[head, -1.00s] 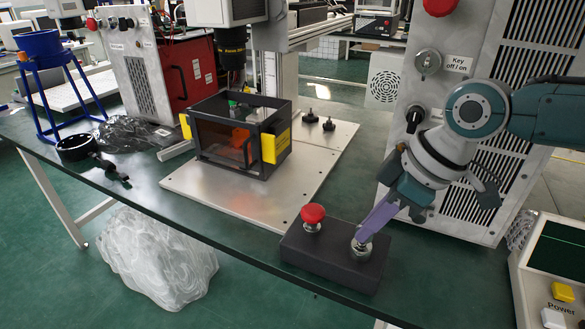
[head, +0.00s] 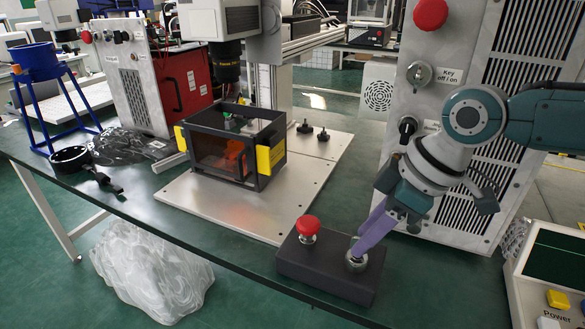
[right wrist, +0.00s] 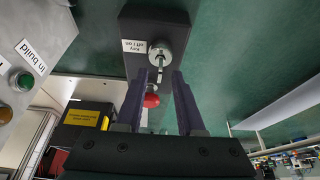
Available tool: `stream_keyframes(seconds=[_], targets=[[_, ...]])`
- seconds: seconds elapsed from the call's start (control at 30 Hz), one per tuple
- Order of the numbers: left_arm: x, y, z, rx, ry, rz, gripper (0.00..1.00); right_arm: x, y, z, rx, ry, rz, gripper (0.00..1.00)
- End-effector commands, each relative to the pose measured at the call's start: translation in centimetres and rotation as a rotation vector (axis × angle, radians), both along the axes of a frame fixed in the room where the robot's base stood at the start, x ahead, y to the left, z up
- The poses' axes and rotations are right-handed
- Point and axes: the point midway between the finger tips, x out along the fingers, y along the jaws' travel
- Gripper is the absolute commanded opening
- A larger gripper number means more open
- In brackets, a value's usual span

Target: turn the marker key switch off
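A key switch (head: 355,264) with a round silver collar sits on the black box (head: 322,270) at the table's front edge. The right wrist view shows this key switch (right wrist: 160,50) with its key pointing toward my gripper and a label reading "Key off / on" beside it. My right gripper (head: 362,250) reaches down to the switch with purple fingers. In the right wrist view my right gripper (right wrist: 161,75) is open, with one finger on each side of the key and gaps visible. In the head view the fingers partly hide the key. My left gripper is not in view.
A red mushroom button (head: 307,227) stands on the same box, left of the switch. A grey cabinet (head: 480,110) behind carries another key switch (head: 419,73), also labelled "Key off / on". A dark clear-walled enclosure (head: 235,145) stands on a metal plate (head: 215,205).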

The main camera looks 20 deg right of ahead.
Motion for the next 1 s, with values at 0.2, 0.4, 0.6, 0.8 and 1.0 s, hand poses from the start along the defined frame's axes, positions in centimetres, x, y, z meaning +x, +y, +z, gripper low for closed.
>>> stream_keyframes(seconds=[0.2,0.4,0.6,0.8,1.0], targets=[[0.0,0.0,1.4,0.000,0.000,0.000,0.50,-1.3,-1.3,4.3,-0.005,-0.001,0.003,0.38],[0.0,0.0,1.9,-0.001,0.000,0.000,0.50,-2.2,-2.1,7.3,-0.004,-0.001,0.000,0.38],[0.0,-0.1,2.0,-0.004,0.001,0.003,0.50,-2.6,-2.3,8.3,-0.003,0.002,0.002,0.38],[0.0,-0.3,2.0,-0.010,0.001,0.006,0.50,-2.6,-2.3,8.4,-0.002,0.001,0.001,0.38],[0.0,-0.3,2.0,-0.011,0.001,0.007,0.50,-2.6,-2.3,8.4,-0.002,0.001,0.001,0.38]])
